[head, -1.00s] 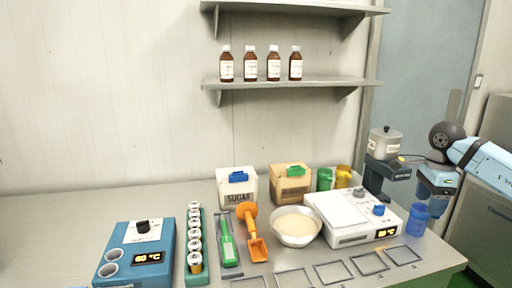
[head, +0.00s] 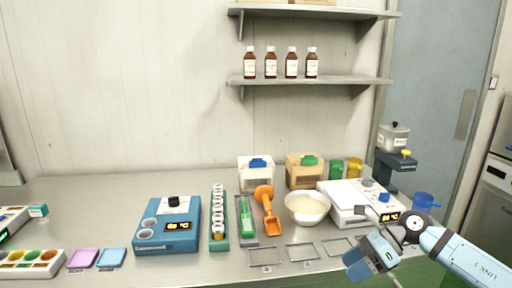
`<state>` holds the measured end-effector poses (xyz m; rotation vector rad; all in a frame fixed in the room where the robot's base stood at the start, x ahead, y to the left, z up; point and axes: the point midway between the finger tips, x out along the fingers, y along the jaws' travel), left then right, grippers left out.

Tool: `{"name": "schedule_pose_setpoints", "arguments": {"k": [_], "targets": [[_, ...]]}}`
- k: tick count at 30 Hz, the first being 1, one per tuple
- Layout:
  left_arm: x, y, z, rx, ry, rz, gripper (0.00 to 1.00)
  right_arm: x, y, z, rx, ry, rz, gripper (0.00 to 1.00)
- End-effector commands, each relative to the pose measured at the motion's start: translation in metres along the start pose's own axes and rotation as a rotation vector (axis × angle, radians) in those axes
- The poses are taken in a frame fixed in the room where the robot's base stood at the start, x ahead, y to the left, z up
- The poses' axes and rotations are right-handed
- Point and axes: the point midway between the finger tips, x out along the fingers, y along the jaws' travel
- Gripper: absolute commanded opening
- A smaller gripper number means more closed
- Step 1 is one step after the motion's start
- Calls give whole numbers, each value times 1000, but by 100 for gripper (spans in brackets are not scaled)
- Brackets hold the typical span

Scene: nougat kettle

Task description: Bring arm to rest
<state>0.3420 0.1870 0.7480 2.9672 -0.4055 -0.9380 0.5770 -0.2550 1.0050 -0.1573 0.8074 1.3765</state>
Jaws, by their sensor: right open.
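My right arm comes in from the lower right. Its gripper (head: 374,250) is open and empty over the front right edge of the bench (head: 95,205), in front of the white hot plate (head: 343,202). It covers part of the row of frames and the hot plate's front corner. My left gripper is not in view.
A blue cup (head: 425,202) stands behind my right wrist. A white bowl (head: 307,208), an orange scoop (head: 268,208), a green-handled tool (head: 245,220), a tube rack (head: 218,225) and a blue heater (head: 169,226) fill the bench middle. A grey pot (head: 394,138) sits at back right.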

Motion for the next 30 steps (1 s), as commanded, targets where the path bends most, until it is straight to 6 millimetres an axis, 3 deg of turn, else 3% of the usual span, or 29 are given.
{"name": "schedule_pose_setpoints", "arguments": {"k": [1,3,6,11,16,21,26,27,30], "targets": [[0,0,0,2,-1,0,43,32,16,4,83,-134,68,65],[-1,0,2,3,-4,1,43,61,34,14,219,-320,145,65],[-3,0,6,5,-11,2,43,89,53,23,457,-573,249,65],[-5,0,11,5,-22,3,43,111,65,17,923,-942,394,65],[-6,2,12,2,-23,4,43,129,62,-32,1510,-1272,505,65],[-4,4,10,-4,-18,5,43,154,69,-112,2109,-1513,555,65],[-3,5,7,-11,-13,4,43,180,93,-179,2551,-1633,555,65],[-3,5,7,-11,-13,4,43,186,101,-194,-2601,1624,-541,65],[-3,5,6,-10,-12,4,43,201,122,-226,-2472,1452,-461,65]]}}
